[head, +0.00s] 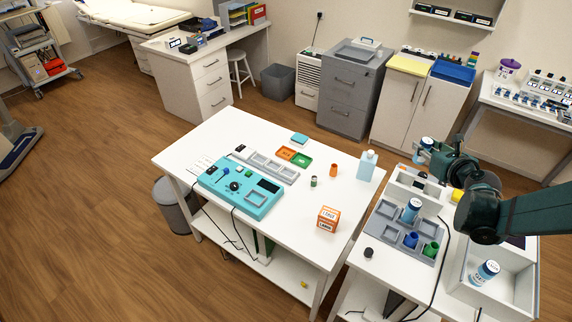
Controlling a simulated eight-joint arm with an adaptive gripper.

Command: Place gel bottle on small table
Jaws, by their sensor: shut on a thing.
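My gripper (432,156) is at the right, above the back of the right-hand white bench. It is shut on a small blue-and-white bottle (424,145), partly hidden by the gripper. I cannot tell from its label whether this is the gel bottle. A pale blue bottle with a narrow neck (367,166) stands upright at the right edge of the white table (270,208) in the middle. Similar blue-and-white containers stand in the grey tray (411,210) and lie tilted in the white bin (485,272) on the bench.
The middle table carries a teal device (240,190), a grey compartment tray (265,166), orange and green trays (293,156) and an orange box (328,218). Its front middle is bare. A gap separates it from the right-hand bench (368,265). Cabinets (415,105) stand behind.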

